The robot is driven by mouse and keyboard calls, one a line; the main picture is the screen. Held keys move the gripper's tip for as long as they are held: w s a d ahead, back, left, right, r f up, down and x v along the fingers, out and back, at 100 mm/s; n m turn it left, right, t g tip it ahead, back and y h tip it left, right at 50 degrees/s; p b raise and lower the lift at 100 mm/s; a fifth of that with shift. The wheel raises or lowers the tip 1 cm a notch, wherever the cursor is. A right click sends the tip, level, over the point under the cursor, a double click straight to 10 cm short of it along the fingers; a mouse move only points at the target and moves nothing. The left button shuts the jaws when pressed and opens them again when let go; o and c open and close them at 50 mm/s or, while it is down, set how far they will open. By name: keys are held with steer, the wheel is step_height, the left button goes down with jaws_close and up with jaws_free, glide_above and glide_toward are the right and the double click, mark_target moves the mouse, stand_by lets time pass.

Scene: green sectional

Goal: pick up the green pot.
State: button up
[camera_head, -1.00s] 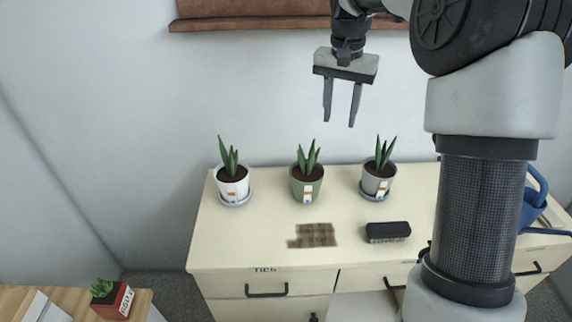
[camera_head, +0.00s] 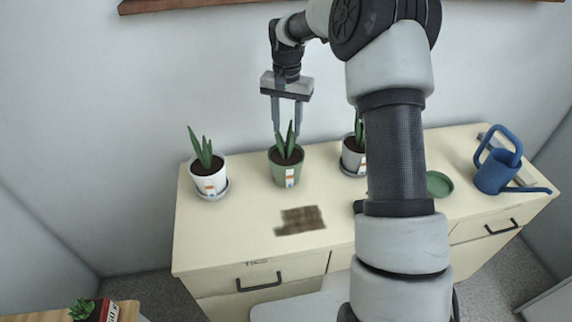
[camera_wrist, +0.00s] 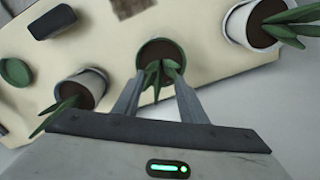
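The green pot (camera_head: 286,170) stands upright on the cream cabinet top, between two other potted plants. It holds dark soil and a plant with pointed leaves, and has a small label on its front. In the wrist view the green pot (camera_wrist: 160,46) lies just beyond my fingertips. My gripper (camera_head: 287,133) points down above and slightly behind the pot, its fingers by the leaves. In the wrist view my gripper (camera_wrist: 158,66) has its fingers apart with the leaves between them. It holds nothing; I cannot tell whether the fingers touch the leaves.
A dark brush (camera_wrist: 53,22), a brown patch (camera_head: 300,220), a green saucer (camera_head: 438,184) and a blue watering can (camera_head: 496,170) are on the cabinet (camera_head: 240,225).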

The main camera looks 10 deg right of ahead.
mark_target(286, 154)
steer(key=shift+a+f, duration=0.15)
steer(key=shift+f, duration=3.35)
jaws_close()
steer(key=shift+r, duration=0.15)
